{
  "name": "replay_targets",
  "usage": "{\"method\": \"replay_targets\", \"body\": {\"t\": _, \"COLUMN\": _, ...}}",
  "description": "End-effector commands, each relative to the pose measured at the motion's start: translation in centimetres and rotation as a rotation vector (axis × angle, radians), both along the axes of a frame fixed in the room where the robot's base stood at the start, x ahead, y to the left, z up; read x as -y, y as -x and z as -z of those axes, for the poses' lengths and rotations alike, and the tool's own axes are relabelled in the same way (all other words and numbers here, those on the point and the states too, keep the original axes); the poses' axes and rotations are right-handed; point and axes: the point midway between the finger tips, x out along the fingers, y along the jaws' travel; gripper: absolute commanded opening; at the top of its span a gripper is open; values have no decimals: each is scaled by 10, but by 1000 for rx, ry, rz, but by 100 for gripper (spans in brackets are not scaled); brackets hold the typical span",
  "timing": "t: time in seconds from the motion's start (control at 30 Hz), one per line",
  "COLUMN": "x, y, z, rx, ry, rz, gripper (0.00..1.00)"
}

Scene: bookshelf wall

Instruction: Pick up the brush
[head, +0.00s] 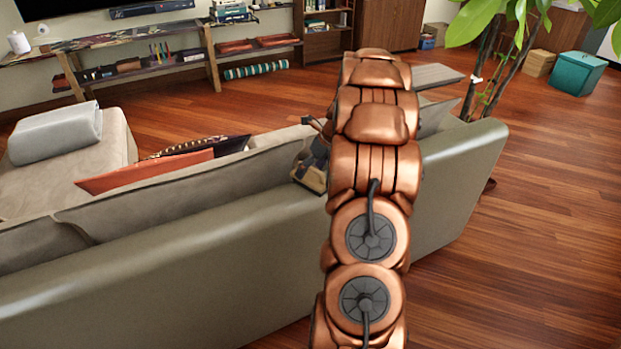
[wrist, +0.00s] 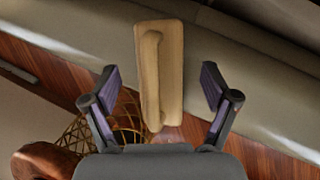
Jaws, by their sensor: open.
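The brush (wrist: 172,70), a tan wooden block with a raised long handle, shows in the middle of the wrist view. It lies lengthwise up the picture, slightly tilted, in front of the grey-beige sofa surface. My gripper (wrist: 160,78) is open, with one dark finger to the left of the brush and one to the right. Gaps show on both sides, so neither finger touches it. In the head view a small tan piece (head: 312,178) shows at the sofa back beside my arm, probably the brush. My arm hides most of that spot and my gripper's fingertips.
The sofa (head: 170,270) stands across the head view under my arm, with an orange cushion (head: 140,172) on it. A potted plant (head: 497,75) and a teal box (head: 577,73) stand at the right. Wooden floor (head: 545,240) is clear there. A gold wire basket (wrist: 127,122) shows below the brush.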

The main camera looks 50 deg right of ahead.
Motion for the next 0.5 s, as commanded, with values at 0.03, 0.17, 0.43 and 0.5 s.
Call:
{"method": "replay_targets", "body": {"t": 0.03, "x": -2, "y": -2, "z": 6, "rx": -2, "ry": -3, "rz": -2, "gripper": 86}}
{"method": "replay_targets", "body": {"t": 0.17, "x": -5, "y": -7, "z": 16, "rx": -1, "ry": -1, "rz": -2, "gripper": 86}}
{"method": "replay_targets", "body": {"t": 0.43, "x": -4, "y": -7, "z": 17, "rx": 0, "ry": 1, "rz": -2, "gripper": 80}}
{"method": "replay_targets", "body": {"t": 0.5, "x": -4, "y": -7, "z": 17, "rx": 0, "ry": 1, "rz": -2, "gripper": 73}}
